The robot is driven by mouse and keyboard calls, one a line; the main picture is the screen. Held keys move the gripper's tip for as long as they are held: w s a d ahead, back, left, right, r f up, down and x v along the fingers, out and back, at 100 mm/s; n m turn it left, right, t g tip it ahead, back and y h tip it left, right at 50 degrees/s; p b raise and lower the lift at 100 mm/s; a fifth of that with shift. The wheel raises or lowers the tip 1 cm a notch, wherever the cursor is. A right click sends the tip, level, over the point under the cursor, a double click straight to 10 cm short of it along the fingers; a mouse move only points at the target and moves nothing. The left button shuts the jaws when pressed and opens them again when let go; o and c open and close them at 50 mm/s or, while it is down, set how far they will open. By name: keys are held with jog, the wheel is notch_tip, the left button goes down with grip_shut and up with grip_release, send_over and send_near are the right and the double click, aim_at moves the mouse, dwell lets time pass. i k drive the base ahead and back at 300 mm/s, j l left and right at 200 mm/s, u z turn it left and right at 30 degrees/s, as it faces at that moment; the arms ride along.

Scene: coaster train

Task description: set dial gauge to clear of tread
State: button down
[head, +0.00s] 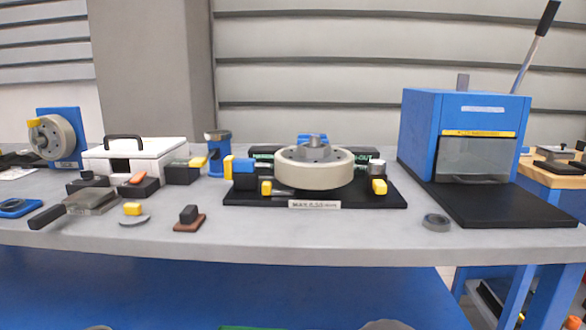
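A grey wheel (315,170) lies flat on a black fixture base (250,201) at mid-table, with a plate reading roughly "MAX 0.50" (314,204) on its front edge. A blue block (243,166) with a yellow tab (228,167) stands on a black mount left of the wheel, close to its tread. I cannot tell for sure whether this block is the dial gauge, and no dial face is readable. Whether it touches the tread is unclear. Yellow knobs (379,186) and a metal cylinder (377,169) are right of the wheel. My gripper is not in view.
A blue press (463,130) with a raised lever stands right; a small grey ring (436,222) lies before it. Left are a white case (135,155), a blue stand (217,155) and several small tools. The table's front strip (320,235) is mostly clear.

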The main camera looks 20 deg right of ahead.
aim_at(376, 177)
jog(key=l+u, duration=0.1)
jog(key=l, duration=0.35)
jog(key=k+l+u, duration=0.1)
jog(key=l, duration=0.35)
jog(key=k+l+u, duration=0.1)
jog(key=l, duration=0.35)
jog(key=l+u, duration=0.1)
jog(key=l, duration=0.35)
jog(key=k, duration=0.05)
